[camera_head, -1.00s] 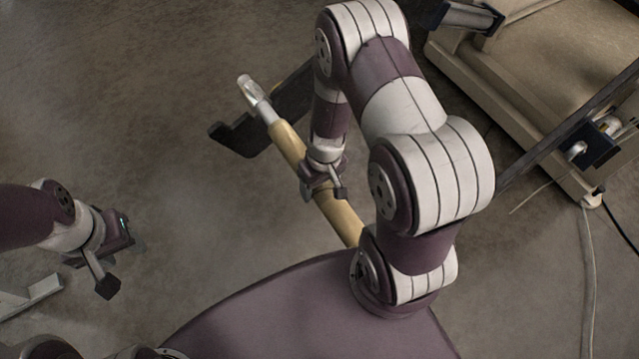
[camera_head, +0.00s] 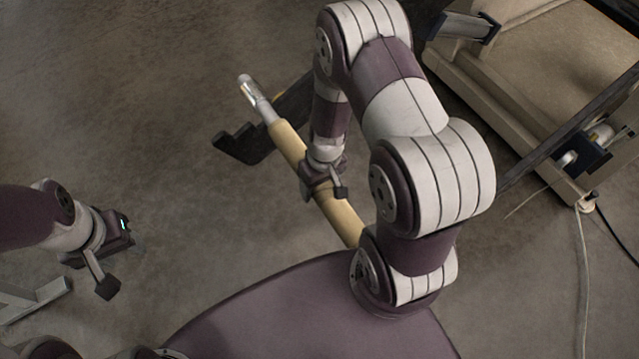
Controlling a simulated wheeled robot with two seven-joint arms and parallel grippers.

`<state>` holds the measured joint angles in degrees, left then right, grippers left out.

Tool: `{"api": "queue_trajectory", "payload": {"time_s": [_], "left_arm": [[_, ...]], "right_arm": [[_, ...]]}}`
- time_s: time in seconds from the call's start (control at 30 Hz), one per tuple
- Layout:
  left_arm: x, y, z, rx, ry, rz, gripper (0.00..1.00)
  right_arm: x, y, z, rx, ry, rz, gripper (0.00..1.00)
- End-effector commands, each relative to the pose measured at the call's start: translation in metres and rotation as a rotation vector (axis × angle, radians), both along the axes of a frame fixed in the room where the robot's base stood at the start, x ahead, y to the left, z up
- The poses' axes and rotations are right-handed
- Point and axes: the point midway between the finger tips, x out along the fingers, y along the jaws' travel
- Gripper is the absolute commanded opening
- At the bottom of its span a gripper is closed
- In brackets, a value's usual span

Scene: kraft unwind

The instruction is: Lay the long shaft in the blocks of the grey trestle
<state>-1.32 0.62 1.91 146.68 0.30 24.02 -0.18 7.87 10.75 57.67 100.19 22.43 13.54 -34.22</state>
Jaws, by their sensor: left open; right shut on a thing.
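The long shaft (camera_head: 288,140) is a tan roll with a bare metal end at its upper left. It slants from upper left down to the right, and its lower end is hidden behind my arm and body. My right gripper (camera_head: 321,190) is shut on the tan part of the shaft. My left gripper (camera_head: 118,258) is open and empty at the left, apart from the shaft. A light grey metal frame piece (camera_head: 38,298) shows at the lower left edge, perhaps part of the grey trestle. Its blocks are not visible.
A black notched bracket (camera_head: 245,143) lies behind the shaft's metal end. A large beige machine (camera_head: 545,70) with a dark rail and a dark blue block (camera_head: 583,155) stands at the upper right. Cables (camera_head: 583,260) hang below it. The floor at upper left is clear.

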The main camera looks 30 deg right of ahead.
Motion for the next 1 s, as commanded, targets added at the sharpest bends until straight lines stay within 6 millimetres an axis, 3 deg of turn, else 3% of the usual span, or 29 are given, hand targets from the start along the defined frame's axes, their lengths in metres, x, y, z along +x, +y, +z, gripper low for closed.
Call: {"api": "queue_trajectory", "payload": {"time_s": [0.03,0.83,0.87,1.0], "left_arm": [[0.0,0.0,0.009,0.0,0.0,0.0,0.48],[0.0,0.0,0.072,0.0,0.0,0.0,0.48],[0.0,0.0,0.075,0.0,0.0,0.0,0.48],[0.0,0.0,0.082,0.0,0.0,0.0,0.48]], "right_arm": [[0.001,0.0,0.01,-0.001,-0.003,0.0,0.11],[0.002,0.0,0.081,-0.001,-0.004,0.004,0.12],[0.002,0.0,0.084,-0.001,-0.004,0.004,0.04],[0.001,0.0,0.092,-0.001,-0.004,0.005,0.04]]}}
